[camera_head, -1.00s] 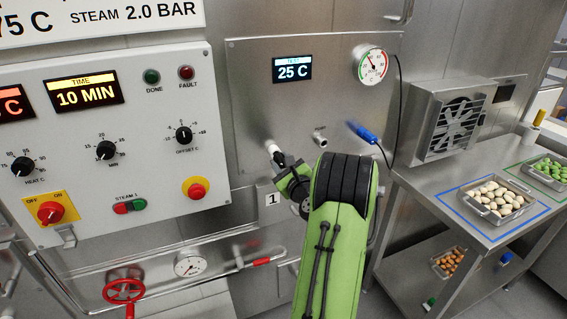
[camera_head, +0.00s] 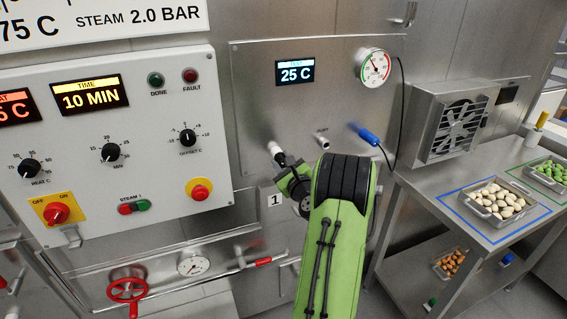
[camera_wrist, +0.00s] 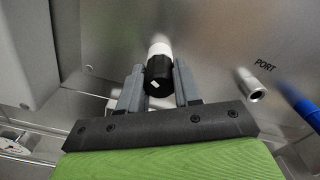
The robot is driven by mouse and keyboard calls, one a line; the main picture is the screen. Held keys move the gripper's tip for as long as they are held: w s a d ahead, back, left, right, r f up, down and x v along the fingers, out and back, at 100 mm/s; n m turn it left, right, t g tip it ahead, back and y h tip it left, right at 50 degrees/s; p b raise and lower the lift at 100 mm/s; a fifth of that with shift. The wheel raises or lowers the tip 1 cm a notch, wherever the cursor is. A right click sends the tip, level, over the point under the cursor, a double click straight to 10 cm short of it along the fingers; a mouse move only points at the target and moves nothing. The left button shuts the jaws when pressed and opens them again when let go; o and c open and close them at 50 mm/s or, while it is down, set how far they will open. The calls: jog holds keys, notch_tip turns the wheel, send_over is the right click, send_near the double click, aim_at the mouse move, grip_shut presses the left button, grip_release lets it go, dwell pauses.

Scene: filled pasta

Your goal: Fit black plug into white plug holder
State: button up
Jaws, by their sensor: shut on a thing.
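My gripper (camera_wrist: 159,82) is shut on the black plug (camera_wrist: 158,76), with one grey finger on each side. The plug's dark round end with a small white mark faces the wrist camera. The white plug holder (camera_wrist: 160,48) sticks out from the steel panel directly beyond the plug, in line with it. It also shows in the head view (camera_head: 273,147), just up and left of my gripper (camera_head: 286,166). The plug and holder look touching or nearly so; how deep the plug sits is hidden.
A metal port (camera_wrist: 256,93) labelled PORT and a blue probe (camera_wrist: 298,103) with a black cable are to the right on the panel. A control box (camera_head: 110,180) with knobs stands left. A steel table (camera_head: 475,228) with food trays is at right.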

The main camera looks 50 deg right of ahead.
jog(key=shift+r, duration=0.1)
jog(key=o, duration=1.2)
jog(key=shift+c, duration=0.2)
jog(key=shift+o, duration=0.4)
jog(key=shift+o, duration=0.7)
jog(key=b+v, duration=0.5)
jog(key=v, duration=0.2)
